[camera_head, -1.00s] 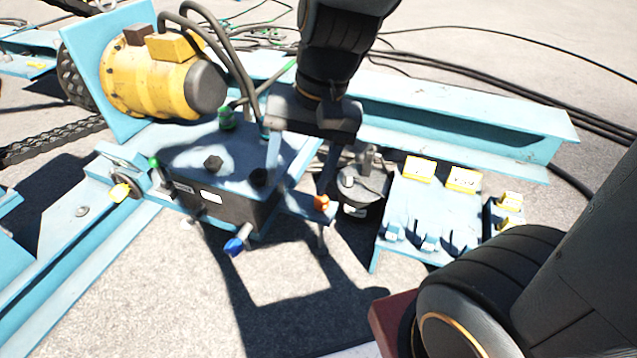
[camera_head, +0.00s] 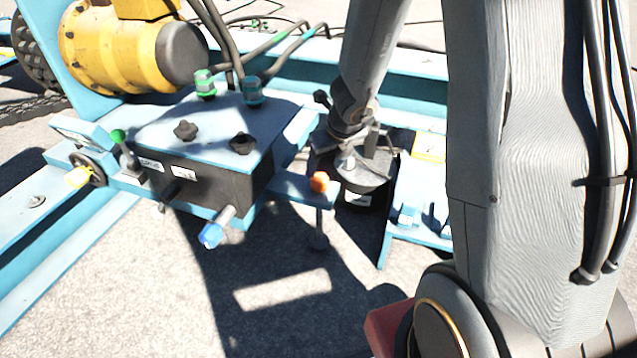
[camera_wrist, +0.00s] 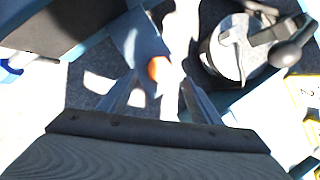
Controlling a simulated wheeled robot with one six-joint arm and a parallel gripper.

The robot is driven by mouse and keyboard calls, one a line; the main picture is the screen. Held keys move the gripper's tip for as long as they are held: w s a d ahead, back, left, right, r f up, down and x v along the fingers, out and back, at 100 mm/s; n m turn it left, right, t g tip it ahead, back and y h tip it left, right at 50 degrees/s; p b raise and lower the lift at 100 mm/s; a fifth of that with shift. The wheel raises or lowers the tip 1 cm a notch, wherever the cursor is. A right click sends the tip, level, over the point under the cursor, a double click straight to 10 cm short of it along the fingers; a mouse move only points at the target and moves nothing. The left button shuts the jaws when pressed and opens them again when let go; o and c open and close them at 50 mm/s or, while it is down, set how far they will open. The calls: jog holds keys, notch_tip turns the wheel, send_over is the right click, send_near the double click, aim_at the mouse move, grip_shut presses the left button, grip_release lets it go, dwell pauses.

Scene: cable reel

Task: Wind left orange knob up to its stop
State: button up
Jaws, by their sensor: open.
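The orange knob (camera_head: 319,181) sits at the end of a blue bracket (camera_head: 290,184), right of the black gearbox (camera_head: 215,180). In the wrist view the orange knob (camera_wrist: 158,68) shows between the two fingertips of my gripper (camera_wrist: 159,78), slightly beyond them. The fingers are spread apart with nothing held. I cannot tell how high the fingers are above the knob. In the head view my arm comes down just above and right of the knob, and the fingers are not clear there.
A dark round canister (camera_head: 362,175) with a lever stands close right of the knob; the canister (camera_wrist: 232,50) is near the right finger. A blue-tipped shaft (camera_head: 214,230) sticks out at the gearbox front. Open ground lies in front.

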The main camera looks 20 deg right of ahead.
aim_at(320, 178)
jog(key=shift+b+x, duration=3)
jog(key=shift+x, duration=0.8)
jog(key=shift+w+r, duration=0.1)
jog(key=c, duration=1)
